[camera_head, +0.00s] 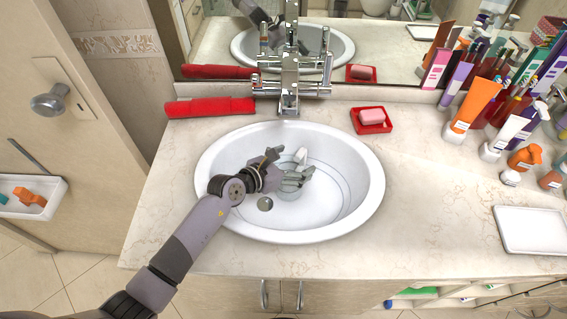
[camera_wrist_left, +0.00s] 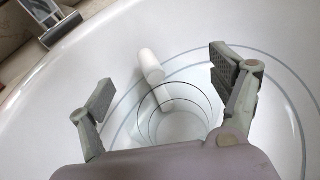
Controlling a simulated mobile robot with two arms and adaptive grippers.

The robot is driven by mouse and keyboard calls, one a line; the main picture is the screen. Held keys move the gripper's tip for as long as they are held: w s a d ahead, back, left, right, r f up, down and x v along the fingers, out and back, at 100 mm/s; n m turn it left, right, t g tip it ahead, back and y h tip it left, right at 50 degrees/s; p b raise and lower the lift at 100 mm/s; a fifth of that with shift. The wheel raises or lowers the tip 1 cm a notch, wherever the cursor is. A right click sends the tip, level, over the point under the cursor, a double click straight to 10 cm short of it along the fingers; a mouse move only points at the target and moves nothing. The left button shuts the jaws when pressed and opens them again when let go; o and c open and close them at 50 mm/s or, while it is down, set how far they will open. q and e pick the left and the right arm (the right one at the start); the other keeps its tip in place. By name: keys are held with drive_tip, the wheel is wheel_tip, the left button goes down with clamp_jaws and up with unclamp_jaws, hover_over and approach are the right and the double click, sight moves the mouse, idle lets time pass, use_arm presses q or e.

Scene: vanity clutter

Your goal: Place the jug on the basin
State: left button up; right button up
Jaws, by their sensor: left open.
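My right gripper is not in view.
The tap (camera_head: 289,85) rises behind the basin. A red towel (camera_head: 210,107) lies back left and a red soap dish (camera_head: 371,128) with pink soap back right. Several bottles and tubes (camera_head: 474,105) crowd the right. A white tray (camera_head: 530,230) lies front right.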

use_arm(q)
drive_tip(key=v, duration=1.2)
drive_tip(key=shift+r+b, duration=0.35)
drive_tip(key=shift+b, duration=0.1)
